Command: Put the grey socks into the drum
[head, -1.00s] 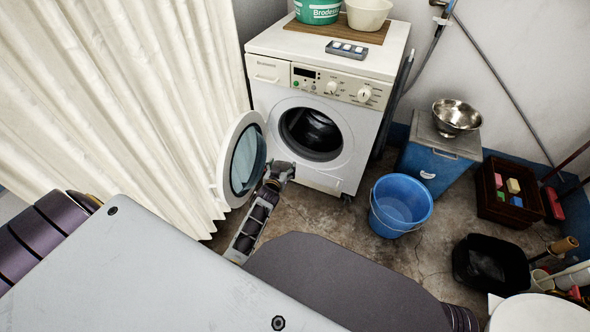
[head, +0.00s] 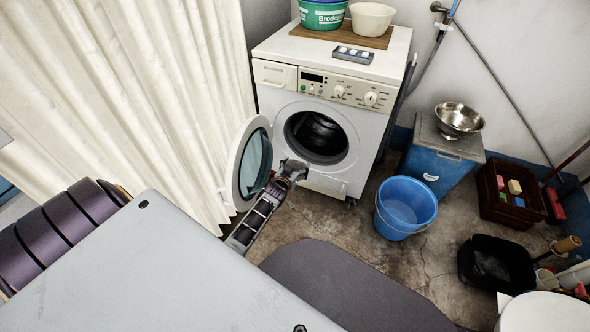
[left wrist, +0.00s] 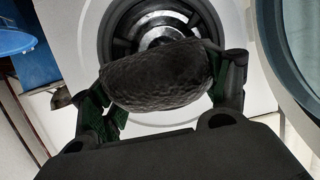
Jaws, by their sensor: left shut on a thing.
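The grey socks (left wrist: 155,78) show in the left wrist view as one dark grey, textured bundle. My left gripper (left wrist: 166,92) is shut on it, with a finger on each side. In the head view my left gripper (head: 293,170) is low in front of the washing machine, beside the open door; I cannot make out the bundle there. The drum (head: 317,134) is open at the machine's front, with a dark interior. In the left wrist view the drum (left wrist: 150,22) lies straight beyond the bundle, partly hidden by it. My right gripper is not in view.
The washing machine's round door (head: 250,163) stands open to the left, close to my left gripper. A pale curtain (head: 140,90) hangs behind it. A blue bucket (head: 405,208) stands on the floor to the right, before a blue box (head: 437,160) with a metal bowl (head: 458,120).

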